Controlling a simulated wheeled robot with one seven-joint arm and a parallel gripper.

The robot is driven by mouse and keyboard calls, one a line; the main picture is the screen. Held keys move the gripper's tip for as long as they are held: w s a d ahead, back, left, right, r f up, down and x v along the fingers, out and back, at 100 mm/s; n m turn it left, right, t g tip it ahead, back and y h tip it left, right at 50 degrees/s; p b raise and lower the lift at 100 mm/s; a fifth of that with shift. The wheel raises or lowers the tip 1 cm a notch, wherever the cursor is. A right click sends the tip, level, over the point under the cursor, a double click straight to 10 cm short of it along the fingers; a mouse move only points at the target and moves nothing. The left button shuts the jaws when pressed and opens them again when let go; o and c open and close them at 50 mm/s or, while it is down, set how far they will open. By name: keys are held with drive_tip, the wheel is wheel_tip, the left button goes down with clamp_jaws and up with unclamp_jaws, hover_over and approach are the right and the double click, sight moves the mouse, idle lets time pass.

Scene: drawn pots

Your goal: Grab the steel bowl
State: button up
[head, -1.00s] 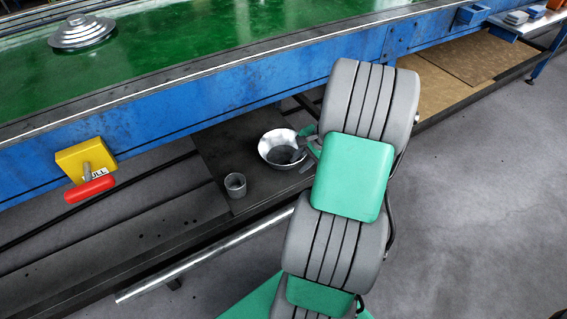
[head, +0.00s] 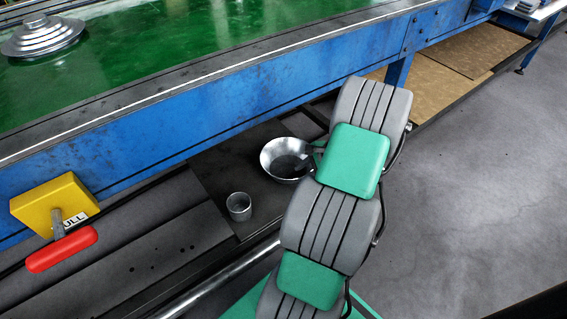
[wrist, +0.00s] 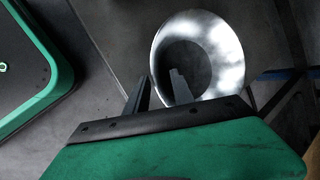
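The steel bowl (head: 270,153) is a shiny, flared bowl standing upright on the dark low shelf under the green-topped bench. In the wrist view the bowl (wrist: 226,62) fills the upper middle, just beyond my fingers. My gripper (wrist: 158,92) is open, its two dark fingers apart. One finger shows just outside the bowl's near left rim, and the other shows over its inside. I cannot tell whether either finger touches the bowl. In the head view my gripper is at the bowl's right side, partly hidden by my arm.
A small grey metal cup (head: 239,208) stands on the shelf, left of and nearer than the bowl. The blue bench side (head: 210,120) overhangs behind. A yellow box with a red handle (head: 62,250) sticks out at left. A metal rail (head: 225,278) runs along the front. Grey floor is clear at right.

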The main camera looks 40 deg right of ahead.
drive_tip(key=b+x, duration=0.1)
drive_tip(key=x, duration=0.1)
drive_tip(key=b+x, duration=0.2)
drive_tip(key=x, duration=0.1)
drive_tip(key=shift+s+f, duration=0.25)
drive_tip(key=shift+f, duration=0.25)
drive_tip(key=shift+w+f, duration=0.15)
drive_tip(key=shift+f, duration=0.05)
drive_tip(key=shift+r, duration=0.15)
clamp_jaws()
idle(0.5)
